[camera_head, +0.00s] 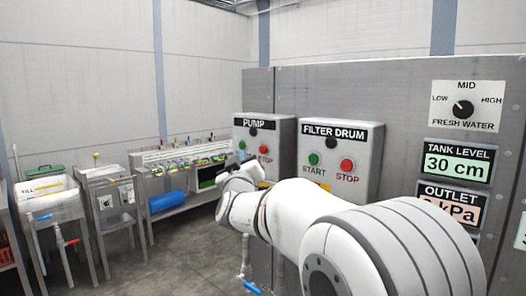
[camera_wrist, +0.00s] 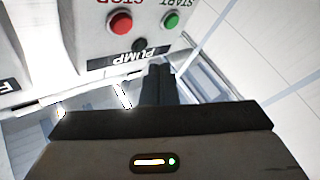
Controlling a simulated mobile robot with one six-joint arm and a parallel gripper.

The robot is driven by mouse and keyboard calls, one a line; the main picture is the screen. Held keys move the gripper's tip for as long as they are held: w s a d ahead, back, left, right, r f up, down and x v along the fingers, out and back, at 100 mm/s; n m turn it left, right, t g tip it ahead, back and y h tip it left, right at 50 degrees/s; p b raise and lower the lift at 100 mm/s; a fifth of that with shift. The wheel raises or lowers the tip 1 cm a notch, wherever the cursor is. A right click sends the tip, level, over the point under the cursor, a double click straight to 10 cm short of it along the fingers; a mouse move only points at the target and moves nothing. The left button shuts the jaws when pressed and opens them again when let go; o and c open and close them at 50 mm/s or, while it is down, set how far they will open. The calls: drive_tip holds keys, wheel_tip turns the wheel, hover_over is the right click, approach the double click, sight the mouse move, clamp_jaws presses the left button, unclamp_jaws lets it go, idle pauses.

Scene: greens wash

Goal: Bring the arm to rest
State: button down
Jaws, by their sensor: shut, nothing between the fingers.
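My gripper shows in the wrist view (camera_wrist: 158,72), dark, with its fingers together and nothing between them. In that view it points at the space just past the PUMP box (camera_wrist: 120,25), which appears upside down with a red and a green button; I cannot tell whether they touch. In the head view my white arm reaches from the lower right toward the PUMP box (camera_head: 264,135). Its wrist end is in front of and below that box's left side. The fingertips are hard to make out there.
The FILTER DRUM box (camera_head: 338,160) is right of the PUMP box on a grey panel wall (camera_head: 400,90). A FRESH WATER dial (camera_head: 463,108) and TANK LEVEL display reading 30 cm (camera_head: 458,161) are farther right. Steel wash tanks (camera_head: 110,215) stand left. The floor (camera_head: 185,258) between is clear.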

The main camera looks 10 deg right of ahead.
drive_tip(key=s+f+g+y, duration=0.6)
drive_tip(key=s+f+g, duration=0.7)
drive_tip(key=s+f, duration=1)
drive_tip(key=s+f+m+g, duration=0.1)
drive_tip(key=s+f+g, duration=0.1)
drive_tip(key=s, duration=0.5)
drive_tip(key=s+d+f+m+g+h, duration=0.1)
drive_tip(key=s+f+m+g, duration=0.1)
drive_tip(key=s, duration=0.5)
wheel_tip(320, 180, down, 3)
drive_tip(key=shift+s+d+r+g, duration=0.1)
drive_tip(key=shift+s+d+g, duration=0.25)
drive_tip(key=shift+g, duration=0.25)
